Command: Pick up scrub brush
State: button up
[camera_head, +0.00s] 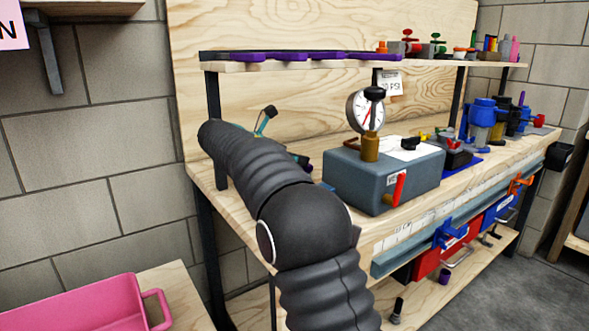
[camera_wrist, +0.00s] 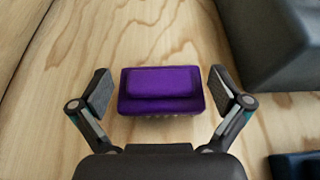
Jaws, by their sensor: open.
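A purple block-shaped thing with a raised top, which looks like the scrub brush (camera_wrist: 161,91), lies on the wooden bench top in the wrist view. My gripper (camera_wrist: 160,88) is open, with one finger to the left of the brush and one to the right. There is a gap between each finger pad and the brush.
The wooden bench (camera_head: 470,182) carries a grey box (camera_head: 375,180) with a pressure gauge (camera_head: 366,112), right of my arm. A shelf (camera_head: 350,66) runs above the bench. Blue filter housings (camera_head: 484,118) stand farther right. A pink bin (camera_head: 80,305) is at lower left.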

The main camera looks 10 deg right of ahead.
jog(key=c, duration=1.2)
